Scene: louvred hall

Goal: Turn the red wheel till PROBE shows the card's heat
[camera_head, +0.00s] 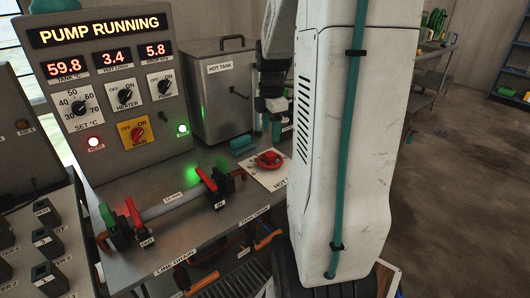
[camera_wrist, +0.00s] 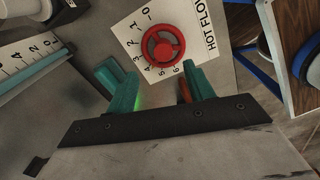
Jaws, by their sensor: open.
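The red wheel (camera_head: 269,160) sits on a white plate (camera_head: 262,178) on the bench. In the wrist view the wheel (camera_wrist: 163,46) is a three-spoked ring, on a plate marked "HOT FLO" with a number scale. My gripper (camera_wrist: 160,84) is open, its two teal fingers spread either side of the wheel's lower edge in the picture; nothing is between them. In the head view my gripper (camera_head: 268,124) hangs above and behind the wheel, apart from it, partly hidden by my arm. No readout labelled PROBE and no card stating a heat can be made out.
The control panel (camera_head: 110,75) reads PUMP RUNNING, tank 59.8, hot flow 3.4, drop 5.8. The hot tank (camera_head: 220,100) stands behind the wheel. A pipe (camera_head: 170,205) with red and green handled valves lies left of it.

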